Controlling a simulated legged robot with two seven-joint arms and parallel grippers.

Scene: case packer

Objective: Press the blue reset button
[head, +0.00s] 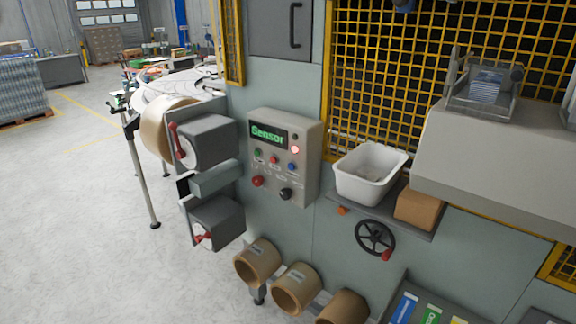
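The blue reset button (292,166) is a small blue knob on the right side of the grey control box (312,150). A small green button (258,153) and a small red button (273,160) are to its left in the same row. A glowing red light (295,149) is just above it. The display (268,134) reads "Sensor" in green. A larger red knob (257,181) and a black knob (285,194) are below. Neither of my grippers shows in the head view. Nothing covers the blue button.
A white bin (368,188) and a cardboard box (418,208) sit on a shelf right of the control box. A handwheel (375,237) is below. Tape rolls and dark housings (222,222) stick out at left. Cardboard tubes (257,262) lie below. Open floor (70,230) is at left.

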